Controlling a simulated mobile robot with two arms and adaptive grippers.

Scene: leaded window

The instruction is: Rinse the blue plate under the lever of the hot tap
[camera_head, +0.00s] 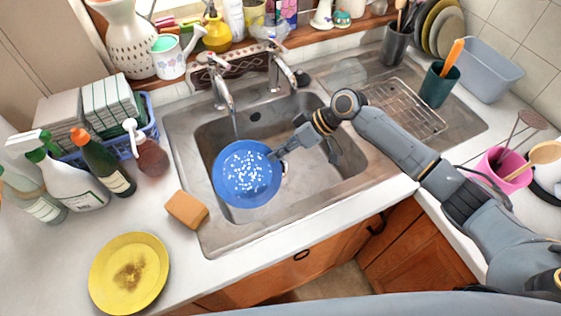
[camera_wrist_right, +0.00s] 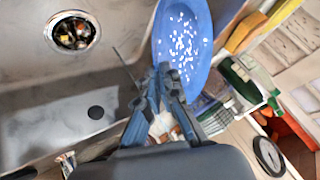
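The left tap (camera_head: 222,85) has a thin stream of water (camera_head: 235,122) falling toward the plate's far rim. I cannot tell whether it lands on the plate or behind it. The right tap (camera_head: 287,70) shows no clear stream. My left gripper is out of view.
A brown sponge (camera_head: 186,210) lies at the sink's left edge. A dirty yellow plate (camera_head: 129,272) is on the left counter, with several bottles behind it. A wire rack (camera_head: 408,105) is on the drainer. The drain (camera_wrist_right: 73,33) holds scraps.

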